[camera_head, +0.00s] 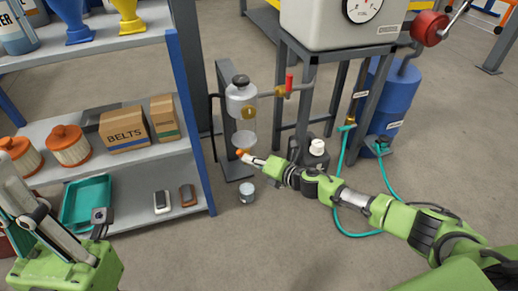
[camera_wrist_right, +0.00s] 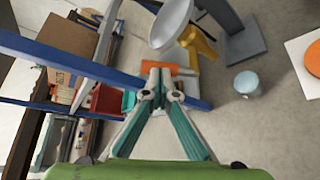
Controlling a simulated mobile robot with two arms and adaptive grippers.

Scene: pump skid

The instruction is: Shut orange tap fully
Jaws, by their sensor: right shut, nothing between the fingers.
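The orange tap handle (camera_head: 240,153) shows small below the clear glass bowl of the grey upright post's fitting in the head view. In the right wrist view the orange handle (camera_wrist_right: 187,71) lies across the picture right at my fingertips, with its yellow brass body (camera_wrist_right: 202,45) behind it. My right gripper (camera_head: 246,157) is at the handle, its fingers (camera_wrist_right: 160,73) together with nothing between them. The fingertips overlap part of the handle; I cannot tell whether they touch it. My left gripper (camera_head: 18,190) is at the left edge, partly cut off, away from the tap.
A shelf (camera_head: 180,150) with boxes, orange filters and a teal tray stands at left. A small metal can (camera_head: 247,192) stands on the floor below the tap. A red-handled valve (camera_head: 289,82), tank frame (camera_head: 308,90) and blue drum (camera_head: 392,100) with teal hose stand at right.

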